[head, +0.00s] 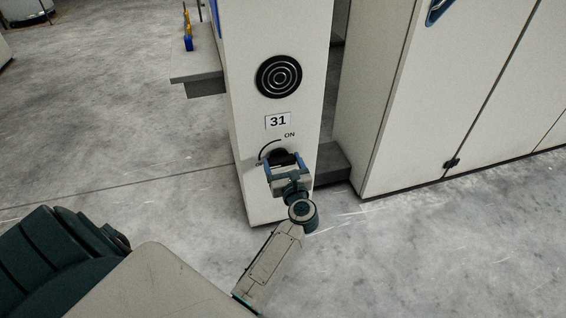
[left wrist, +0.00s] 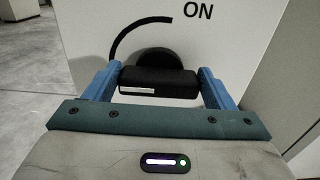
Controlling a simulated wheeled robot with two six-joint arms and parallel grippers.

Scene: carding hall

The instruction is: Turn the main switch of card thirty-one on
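The main switch (left wrist: 158,82) of card thirty-one is a black rotary knob with a bar handle on the pale end panel (head: 270,210). In the left wrist view its bar lies level, with a white mark on its left half. A black arc curves from the left of the knob up to the word "ON" (left wrist: 198,11). My left gripper (head: 284,164) is at the switch, its blue fingers at the two ends of the bar, seemingly touching it. Part of the knob is hidden behind the bar. My right gripper is not in view.
Above the switch are a "31" plate (head: 278,121) and a round black grille (head: 278,76). A grey ledge (head: 197,68) sticks out at the left. Pale cabinets (head: 440,120) stand to the right. The concrete floor (head: 110,130) at the left is clear.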

